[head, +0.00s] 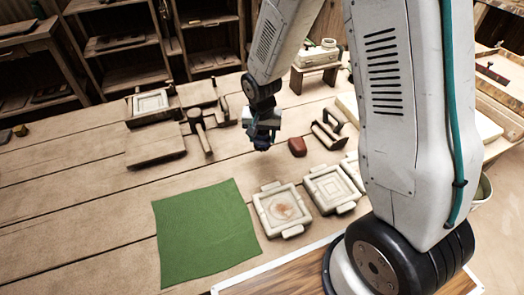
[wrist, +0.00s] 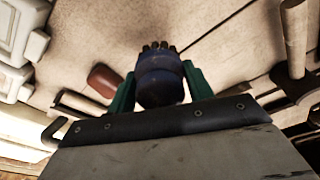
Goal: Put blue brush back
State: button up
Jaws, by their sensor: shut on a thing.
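My gripper (wrist: 160,88) is shut on the blue brush (wrist: 161,78). In the wrist view the brush's dark blue rounded body sits between the green fingers, with short dark bristles at its far end. In the head view my gripper (head: 262,128) is above the middle of the wooden table, and the brush (head: 262,143) shows only as a small dark shape under it. The gap between the brush and the tabletop is hard to judge. I cannot make out a clear resting place for the brush.
A red-brown block (head: 297,147) and a dark-handled tool (head: 328,134) lie just right of my gripper. A wooden mallet (head: 200,132) and press (head: 152,106) stand left. Tile moulds (head: 282,211) and a green cloth (head: 205,235) lie in front. The table's left side is clear.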

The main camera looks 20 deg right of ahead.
jog(key=shift+f, duration=2.9)
jog(key=shift+f, duration=0.15)
jog(key=o, duration=0.9)
